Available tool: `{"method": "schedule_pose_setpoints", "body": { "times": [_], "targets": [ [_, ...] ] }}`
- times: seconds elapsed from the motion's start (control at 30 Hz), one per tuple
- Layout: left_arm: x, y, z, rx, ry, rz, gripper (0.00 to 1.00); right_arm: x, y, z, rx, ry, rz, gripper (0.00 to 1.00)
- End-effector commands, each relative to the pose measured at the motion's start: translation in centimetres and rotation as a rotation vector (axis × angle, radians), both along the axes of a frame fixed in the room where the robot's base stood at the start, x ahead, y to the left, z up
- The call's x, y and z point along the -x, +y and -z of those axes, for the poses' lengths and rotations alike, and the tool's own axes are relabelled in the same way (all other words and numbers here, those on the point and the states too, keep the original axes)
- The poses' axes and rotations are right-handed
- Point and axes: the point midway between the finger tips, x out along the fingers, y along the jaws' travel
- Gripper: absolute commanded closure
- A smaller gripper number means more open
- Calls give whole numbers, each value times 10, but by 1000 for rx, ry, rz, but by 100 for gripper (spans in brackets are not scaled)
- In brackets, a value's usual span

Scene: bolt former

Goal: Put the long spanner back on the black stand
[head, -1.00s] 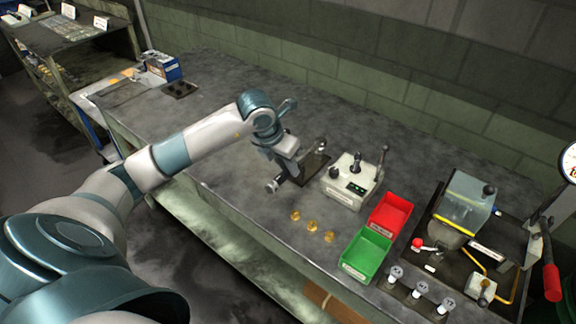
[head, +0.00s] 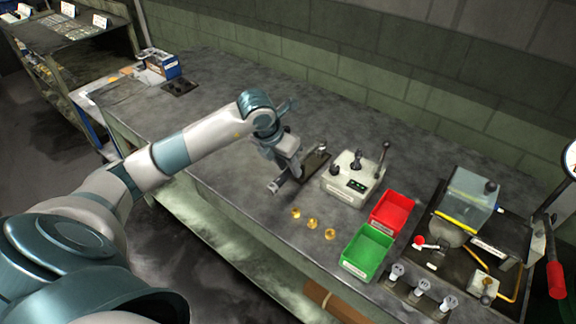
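My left gripper (head: 277,185) is low over the front part of the bench, pointing down at the near left end of a dark flat stand (head: 319,162). Whether its fingers are open or shut, or hold anything, is too small and dark to tell. The dark stand lies just right of the gripper and is partly hidden behind my wrist. I cannot make out the long spanner for certain; it may be hidden by the gripper or blend with the dark stand. My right gripper is out of view.
A grey control box (head: 353,180) with levers stands close right of the stand. Three brass pieces (head: 312,224) lie in front. A red bin (head: 391,212), a green bin (head: 367,252) and a socket rack (head: 420,296) are to the right.

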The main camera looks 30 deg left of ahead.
Motion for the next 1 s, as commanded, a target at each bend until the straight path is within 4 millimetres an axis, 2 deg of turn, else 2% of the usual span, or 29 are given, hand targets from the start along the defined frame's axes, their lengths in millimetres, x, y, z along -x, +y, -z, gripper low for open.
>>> {"method": "schedule_pose_setpoints", "body": {
  "times": [0.37,0.57,0.77,0.87,1.0],
  "targets": [
    [1,0,1,0,4,0,58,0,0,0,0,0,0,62],
    [4,1,-9,0,1,1,58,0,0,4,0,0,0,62],
    [13,5,-34,-2,-2,0,58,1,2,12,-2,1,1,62],
    [20,6,-51,-2,-2,1,58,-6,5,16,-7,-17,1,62],
    [30,9,-78,-1,-4,1,58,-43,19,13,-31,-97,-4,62]
  ]
}}
